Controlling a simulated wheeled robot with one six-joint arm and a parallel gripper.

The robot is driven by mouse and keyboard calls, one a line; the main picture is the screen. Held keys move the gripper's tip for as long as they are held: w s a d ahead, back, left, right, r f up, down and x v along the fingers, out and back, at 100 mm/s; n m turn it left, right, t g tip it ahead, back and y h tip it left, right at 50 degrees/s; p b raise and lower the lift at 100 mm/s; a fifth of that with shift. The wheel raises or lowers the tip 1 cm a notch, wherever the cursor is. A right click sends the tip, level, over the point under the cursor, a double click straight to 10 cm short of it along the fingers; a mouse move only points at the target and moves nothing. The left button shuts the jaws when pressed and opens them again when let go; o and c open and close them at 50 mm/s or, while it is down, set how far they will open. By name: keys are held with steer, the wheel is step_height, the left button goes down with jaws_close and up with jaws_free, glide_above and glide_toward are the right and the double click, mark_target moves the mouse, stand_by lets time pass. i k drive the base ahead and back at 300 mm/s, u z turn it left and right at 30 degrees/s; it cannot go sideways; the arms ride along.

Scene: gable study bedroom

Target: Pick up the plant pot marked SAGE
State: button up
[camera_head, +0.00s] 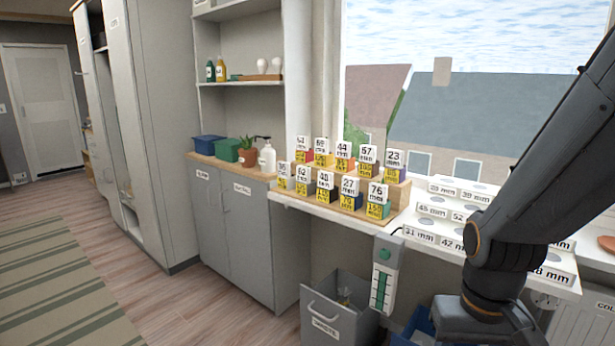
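A small terracotta plant pot (249,157) with a green plant (246,143) stands on the wooden top of the low grey cabinet, between a green box and a white pump bottle. No lettering can be read on the pot at this size, so I cannot tell whether it is marked SAGE. Part of a reddish-brown round thing (606,243) shows at the right edge; I cannot tell what it is. My arm rises at the right of the picture, far from the terracotta pot. My gripper is outside the picture.
The cabinet top (205,160) also bears a blue box (207,147), a green box (228,150) and the pump bottle (267,158). A windowsill rack (390,212) holds several labelled blocks. A grey bin (335,310) stands below.

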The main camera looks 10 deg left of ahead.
mark_target(248, 155)
steer(key=u, duration=0.6)
steer(key=i, duration=0.6)
steer(key=u, duration=1.45)
steer(key=i, duration=2.55)
steer(key=z, duration=1.15)
steer(key=i, duration=0.8)
steer(key=z, duration=0.9)
